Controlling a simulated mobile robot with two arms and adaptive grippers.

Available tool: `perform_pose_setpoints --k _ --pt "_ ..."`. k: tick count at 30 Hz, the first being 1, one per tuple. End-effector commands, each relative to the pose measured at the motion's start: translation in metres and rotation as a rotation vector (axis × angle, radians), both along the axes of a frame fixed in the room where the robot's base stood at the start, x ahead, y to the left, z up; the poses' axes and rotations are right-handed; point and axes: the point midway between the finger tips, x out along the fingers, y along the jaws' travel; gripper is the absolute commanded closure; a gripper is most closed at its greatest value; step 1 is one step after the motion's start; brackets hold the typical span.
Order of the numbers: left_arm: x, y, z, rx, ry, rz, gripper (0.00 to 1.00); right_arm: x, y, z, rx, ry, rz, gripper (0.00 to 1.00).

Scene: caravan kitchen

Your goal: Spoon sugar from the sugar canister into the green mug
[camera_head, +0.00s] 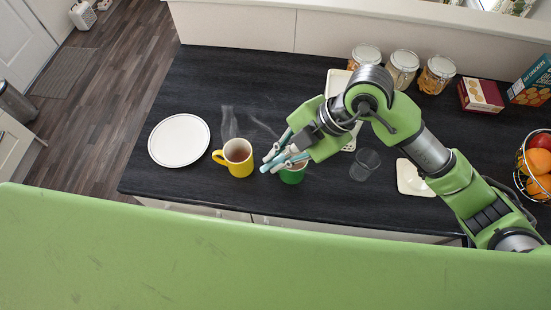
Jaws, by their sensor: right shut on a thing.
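The green mug (292,177) stands near the counter's front edge, partly hidden by my right gripper. My right gripper (267,164) reaches from the right, with its fingers over the mug's rim and the tips just past its left side. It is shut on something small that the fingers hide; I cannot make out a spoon. Whether the fingers touch the mug is not clear. I cannot pick out a sugar canister for certain; several lidded glass jars (403,68) stand at the back. My left gripper is not in view.
A yellow mug (239,165) of brown drink steams close left of the gripper. A white plate (179,140) lies further left. A clear glass (364,166) and a white dish (413,178) are right of the green mug. Boxes (481,95) and a fruit basket (535,165) stand far right.

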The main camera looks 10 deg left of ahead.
Motion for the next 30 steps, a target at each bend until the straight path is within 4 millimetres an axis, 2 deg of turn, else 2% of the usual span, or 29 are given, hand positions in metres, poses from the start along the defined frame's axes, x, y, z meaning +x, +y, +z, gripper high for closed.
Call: perform_pose_setpoints --k 30 --pt "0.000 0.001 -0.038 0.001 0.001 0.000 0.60 0.006 -0.009 0.005 0.219 0.055 -0.086 1.00"
